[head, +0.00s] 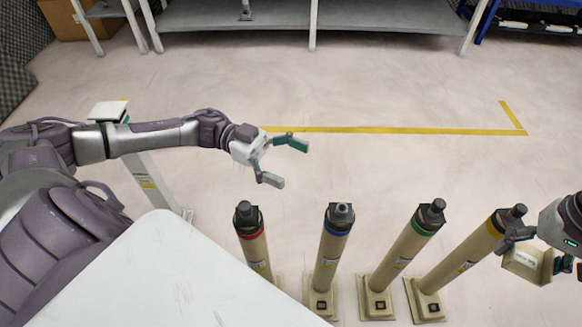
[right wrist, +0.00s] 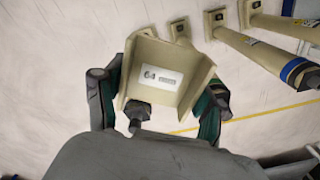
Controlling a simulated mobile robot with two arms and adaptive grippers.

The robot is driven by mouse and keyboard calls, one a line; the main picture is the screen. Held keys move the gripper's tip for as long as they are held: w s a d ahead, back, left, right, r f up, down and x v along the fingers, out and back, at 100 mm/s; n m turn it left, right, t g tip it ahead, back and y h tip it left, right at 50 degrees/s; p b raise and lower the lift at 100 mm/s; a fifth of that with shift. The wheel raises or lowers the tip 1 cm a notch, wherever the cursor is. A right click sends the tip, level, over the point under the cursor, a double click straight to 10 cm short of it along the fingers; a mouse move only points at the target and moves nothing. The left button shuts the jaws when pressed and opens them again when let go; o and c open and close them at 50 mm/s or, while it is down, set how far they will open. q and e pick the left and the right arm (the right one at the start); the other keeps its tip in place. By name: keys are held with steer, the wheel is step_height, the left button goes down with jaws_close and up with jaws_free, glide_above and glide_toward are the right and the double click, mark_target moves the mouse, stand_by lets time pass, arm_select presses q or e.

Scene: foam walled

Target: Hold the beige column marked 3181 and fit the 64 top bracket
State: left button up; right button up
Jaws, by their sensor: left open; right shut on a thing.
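Four beige columns stand on square bases in the head view, with red (head: 250,237), blue (head: 333,247), green (head: 405,247) and yellow (head: 468,247) bands below dark top fittings. Their labels are too small to read, so I cannot tell which is 3181. My right gripper (head: 536,250) is shut on the beige top bracket (head: 523,267), just right of the yellow-banded column's top. The right wrist view shows 64 on the bracket (right wrist: 145,92) between the fingers; a dark knob shows below it. My left gripper (head: 290,163) is open and empty, above and left of the blue-banded column.
A white tabletop (head: 190,275) fills the lower left of the head view. A yellow floor line (head: 400,130) runs behind the columns. A grey shelf (head: 370,15) stands at the back, with a blue rack at the far right. The floor between is clear.

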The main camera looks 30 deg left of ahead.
arm_select(q)
steer(key=b, duration=2.7)
glide_toward(331, 248)
step_height(331, 248, down, 7)
steer(key=w+a, duration=0.2)
steer(key=w, duration=0.1)
steer(key=shift+a+f, duration=0.15)
steer(key=shift+a, duration=0.25)
arm_select(e)
step_height(331, 248, down, 28)
arm_select(q)
steer(key=shift+p, duration=0.3)
arm_select(e)
steer(key=shift+r, duration=0.25)
